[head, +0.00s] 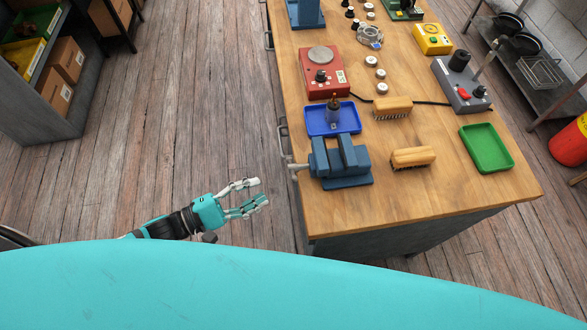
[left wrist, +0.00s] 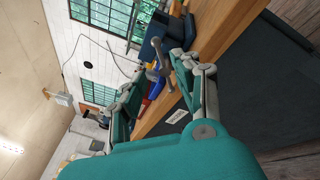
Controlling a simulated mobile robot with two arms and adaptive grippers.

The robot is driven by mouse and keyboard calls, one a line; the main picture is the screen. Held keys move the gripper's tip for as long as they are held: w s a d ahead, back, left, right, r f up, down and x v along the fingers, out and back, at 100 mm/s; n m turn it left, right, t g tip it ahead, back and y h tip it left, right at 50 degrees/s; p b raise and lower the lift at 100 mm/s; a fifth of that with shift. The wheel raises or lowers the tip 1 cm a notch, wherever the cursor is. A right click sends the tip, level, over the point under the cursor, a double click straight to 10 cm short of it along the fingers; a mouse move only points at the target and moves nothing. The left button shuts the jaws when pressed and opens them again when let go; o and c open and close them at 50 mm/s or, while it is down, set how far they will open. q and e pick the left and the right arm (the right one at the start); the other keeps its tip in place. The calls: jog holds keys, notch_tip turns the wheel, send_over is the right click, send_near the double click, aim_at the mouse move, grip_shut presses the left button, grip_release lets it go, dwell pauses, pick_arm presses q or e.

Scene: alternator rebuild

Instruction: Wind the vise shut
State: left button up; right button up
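The blue vise (head: 340,162) sits at the near left corner of the wooden workbench, with a dark gap visible between its upright jaws. Its grey handle (head: 297,168) sticks out past the bench's left edge. In the left wrist view the vise (left wrist: 156,40) is ahead and its handle bar (left wrist: 160,67) shows between my fingers, beyond them. My left gripper (head: 260,193) is open and empty, left of the handle and apart from it; it also shows in the left wrist view (left wrist: 156,78). My right gripper is not in view.
A drawer handle (head: 284,137) juts from the bench's left side. The floor left of the bench is clear.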

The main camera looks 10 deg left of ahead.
aim_at(293, 174)
pick_arm(q)
jog(key=p+x, duration=0.1)
jog(key=x, duration=0.4)
jog(key=shift+w+d+r, duration=0.2)
jog(key=shift+w+d, duration=0.1)
jog(key=shift+w, duration=0.05)
jog(key=x, duration=0.2)
jog(key=p+x, duration=0.1)
jog(key=x, duration=0.1)
jog(key=shift+d+f, duration=0.15)
jog(key=shift+f, duration=0.05)
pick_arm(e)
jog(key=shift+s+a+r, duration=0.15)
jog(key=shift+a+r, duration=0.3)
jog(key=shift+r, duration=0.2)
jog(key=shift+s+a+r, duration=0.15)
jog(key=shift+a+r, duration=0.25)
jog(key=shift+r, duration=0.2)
pick_arm(q)
grip_shut()
